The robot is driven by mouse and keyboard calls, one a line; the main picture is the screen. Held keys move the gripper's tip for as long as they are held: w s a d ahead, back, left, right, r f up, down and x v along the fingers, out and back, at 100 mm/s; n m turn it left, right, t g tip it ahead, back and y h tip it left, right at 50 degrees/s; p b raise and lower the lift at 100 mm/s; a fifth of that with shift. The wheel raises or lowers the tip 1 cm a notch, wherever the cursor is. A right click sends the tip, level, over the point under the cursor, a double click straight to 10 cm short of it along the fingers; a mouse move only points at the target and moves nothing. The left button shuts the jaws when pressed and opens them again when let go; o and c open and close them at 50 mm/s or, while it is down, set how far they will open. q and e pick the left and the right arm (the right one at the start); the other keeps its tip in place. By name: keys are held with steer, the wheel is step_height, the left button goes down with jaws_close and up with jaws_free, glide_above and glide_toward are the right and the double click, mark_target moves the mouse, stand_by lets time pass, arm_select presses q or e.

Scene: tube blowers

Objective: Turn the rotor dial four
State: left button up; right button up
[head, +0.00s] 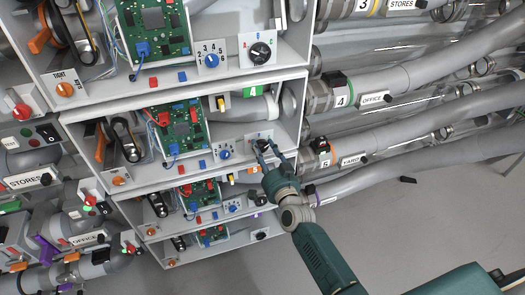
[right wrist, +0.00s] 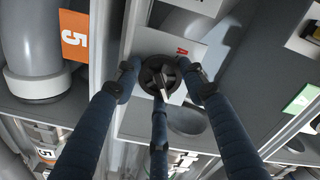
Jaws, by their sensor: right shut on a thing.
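The rotor dial (right wrist: 158,82) is a black round knob with a raised bar across it, on a light panel with a red letter A beside it. In the head view the dial (head: 262,142) is mostly hidden by my fingers. It sits at the right end of the second box, whose tube carries a "4" label (head: 342,100). My right gripper (head: 268,150) is shut on the dial. In the right wrist view its dark blue fingers reach the dial from both sides and from below. My left gripper is in neither view.
The box above has a similar black dial (head: 261,52) on a lettered plate. A blue number dial (head: 225,154) sits left of the held dial. Grey tubes run to the right, including one with an orange "5" label (head: 325,161). Grey floor (head: 400,225) is open at the lower right.

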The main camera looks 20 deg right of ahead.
steer(key=shift+w+d+r, duration=0.15)
steer(key=shift+d+r, duration=0.15)
steer(key=shift+r, duration=0.35)
steer(key=o, duration=1)
steer(key=shift+o, duration=0.8)
steer(key=shift+f, duration=0.25)
steer(key=shift+s+a+f, duration=0.15)
steer(key=shift+s+f, duration=0.1)
steer(key=shift+f, duration=0.1)
steer(key=shift+s+f, duration=0.1)
steer(key=shift+s, duration=0.25)
steer(key=s, duration=0.7)
steer(key=shift+d+r, duration=0.3)
steer(key=shift+r, duration=0.05)
